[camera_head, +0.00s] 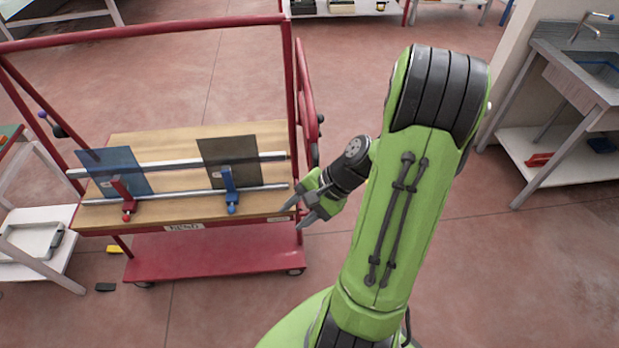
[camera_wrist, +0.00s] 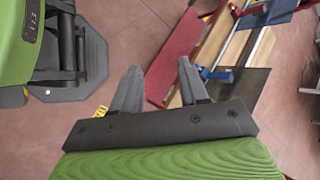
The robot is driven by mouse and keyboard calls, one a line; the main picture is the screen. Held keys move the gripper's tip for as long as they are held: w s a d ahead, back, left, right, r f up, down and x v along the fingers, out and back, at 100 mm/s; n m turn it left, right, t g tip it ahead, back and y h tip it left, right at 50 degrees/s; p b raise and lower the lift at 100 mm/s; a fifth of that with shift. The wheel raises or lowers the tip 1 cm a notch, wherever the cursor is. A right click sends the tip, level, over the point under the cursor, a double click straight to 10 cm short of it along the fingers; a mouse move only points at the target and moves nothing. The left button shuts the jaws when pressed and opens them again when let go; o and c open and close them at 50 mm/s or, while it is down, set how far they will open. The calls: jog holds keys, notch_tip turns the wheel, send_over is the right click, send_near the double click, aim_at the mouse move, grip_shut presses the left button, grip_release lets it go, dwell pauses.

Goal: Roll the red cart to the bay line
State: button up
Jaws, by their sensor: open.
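The red cart (camera_head: 215,252) stands upright on the floor at the left of the head view, with a red tube frame and a wooden deck (camera_head: 165,142). Two rails cross the deck, with a blue pane (camera_head: 112,172) and a dark pane (camera_head: 232,160) beside red and blue clamps. My gripper (camera_head: 298,214) is open and empty at the deck's right front corner; I cannot tell whether it touches the cart. In the wrist view my gripper (camera_wrist: 158,72) has its fingers apart, with the cart's red part (camera_wrist: 183,50) beyond them. I cannot make out a bay line.
A white-shelved stand (camera_head: 45,240) is close at the cart's left. A small yellow piece (camera_head: 114,249) and a dark piece (camera_head: 105,287) lie on the floor there. A sink bench (camera_head: 580,75) stands at right. Floor in front of the cart is clear.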

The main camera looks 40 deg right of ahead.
jog(key=s+d+f+m+t+h+b, duration=0.25)
jog(key=d+f+m+t, duration=0.45)
jog(key=m, duration=0.4)
jog(key=s+d+f+m+t+h+b, duration=0.1)
jog(key=d+f+m+t+h+b, duration=0.1)
jog(key=d+f+m+t+h, duration=0.45)
jog(key=w+d+m, duration=0.1)
jog(key=w, duration=0.4)
jog(key=w+r+m+y, duration=0.1)
jog(key=w+m, duration=0.1)
jog(key=w, duration=0.3)
jog(key=w+d+m+y, duration=0.1)
jog(key=w, duration=0.4)
jog(key=shift+w+d+r+b, duration=0.3)
jog(key=shift+w+r, duration=0.1)
grip_shut()
